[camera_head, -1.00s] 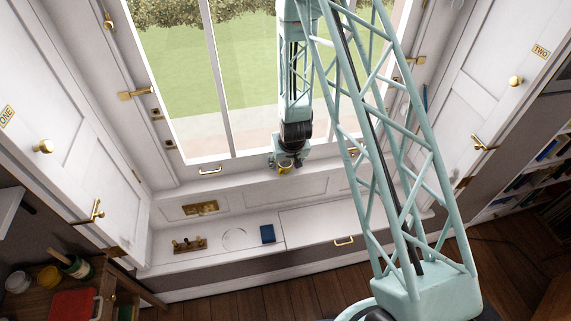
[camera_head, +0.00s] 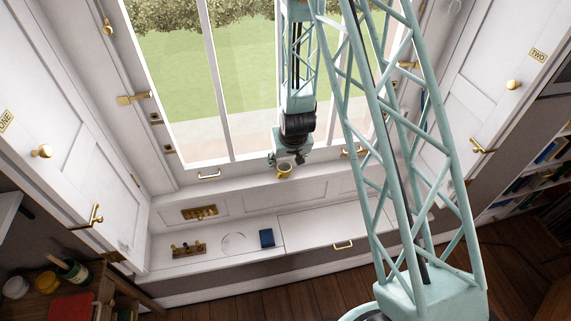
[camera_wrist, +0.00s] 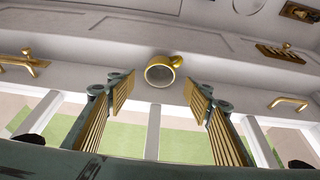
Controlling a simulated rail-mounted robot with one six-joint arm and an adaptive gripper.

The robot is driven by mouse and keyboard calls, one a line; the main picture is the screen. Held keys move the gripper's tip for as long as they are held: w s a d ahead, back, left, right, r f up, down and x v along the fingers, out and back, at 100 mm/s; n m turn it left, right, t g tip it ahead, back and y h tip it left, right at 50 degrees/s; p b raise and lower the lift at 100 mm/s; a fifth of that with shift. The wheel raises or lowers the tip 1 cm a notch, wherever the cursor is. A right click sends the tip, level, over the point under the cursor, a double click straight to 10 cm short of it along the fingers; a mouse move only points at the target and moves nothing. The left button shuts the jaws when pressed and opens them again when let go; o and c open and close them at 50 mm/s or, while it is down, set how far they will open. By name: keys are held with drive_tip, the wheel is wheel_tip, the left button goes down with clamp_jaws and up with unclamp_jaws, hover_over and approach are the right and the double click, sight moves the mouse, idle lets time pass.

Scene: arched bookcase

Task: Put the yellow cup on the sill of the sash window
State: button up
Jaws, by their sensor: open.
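The yellow cup (camera_head: 284,171) stands upright on the white sill (camera_head: 235,185) of the sash window (camera_head: 235,90), just below and in front of my gripper (camera_head: 287,160). In the wrist view the cup (camera_wrist: 162,71) shows its round gold rim and grey inside, with its handle at the upper right. The fingers of my gripper (camera_wrist: 160,88) are spread wide, one on each side. The cup lies beyond the fingertips with clear gaps, and neither finger seems to touch it. The cup's base is hidden in the wrist view.
Brass window pulls (camera_head: 209,176) sit on the lower sash close to the sill. Below is a white bench (camera_head: 320,225) with a dark blue book-like object (camera_head: 267,238) and a brass fitting (camera_head: 188,250). Panelled doors flank the window. The sill left of the cup looks clear.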

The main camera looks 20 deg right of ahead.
drive_tip(key=shift+v, duration=2.4)
drive_tip(key=shift+r, duration=0.1)
drive_tip(key=shift+r, duration=0.1)
drive_tip(key=s+d+v, duration=0.1)
drive_tip(key=v, duration=3.3)
drive_tip(key=s+r, duration=0.5)
drive_tip(key=s, duration=0.5)
drive_tip(key=s+r, duration=0.5)
drive_tip(key=s, duration=0.5)
drive_tip(key=s+r, duration=0.4)
drive_tip(key=s, duration=0.6)
drive_tip(key=shift+r, duration=0.4)
